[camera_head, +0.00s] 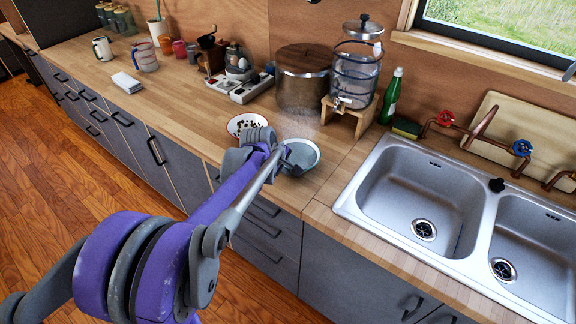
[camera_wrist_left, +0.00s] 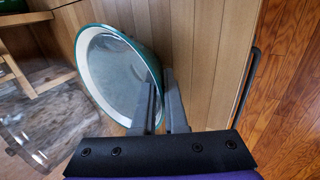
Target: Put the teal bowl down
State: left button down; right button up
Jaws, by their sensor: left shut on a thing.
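The teal bowl (camera_head: 301,154) is at the front of the wooden counter in the head view, left of the sink. It also shows in the left wrist view (camera_wrist_left: 92,62), with a teal rim and a pale inside. My left gripper (camera_head: 284,158) is shut on the bowl's near rim. In the left wrist view its fingers (camera_wrist_left: 165,92) pinch the rim from both sides. The bowl looks upright on or just above the counter; I cannot tell whether it touches. My right gripper is not in view.
A white bowl with dark spots (camera_head: 240,122) sits just left of the teal bowl. A large metal pot (camera_head: 303,76) and a glass dispenser on a wooden stand (camera_head: 347,118) are behind. The steel sink (camera_head: 345,205) is at right. Bare counter (camera_head: 190,112) lies to the left.

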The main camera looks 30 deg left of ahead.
pick_arm(q)
jog(key=shift+f, duration=0.15)
jog(key=c, duration=1)
grip_release()
jog(key=shift+o, duration=0.2)
jog(key=shift+r, duration=0.3)
jog(key=v, duration=1.2)
jog(key=s+d+f+m, duration=0.5)
jog(key=s+d+m, duration=0.2)
jog(key=s+m, duration=0.1)
jog(key=s+d+f+m, duration=0.6)
jog(key=s+d+m, duration=0.2)
jog(key=s, duration=0.3)
jog(key=shift+s+d+m+g+p, duration=0.2)
jog(key=shift+d+m+g+p, duration=0.15)
jog(key=shift+m, duration=0.25)
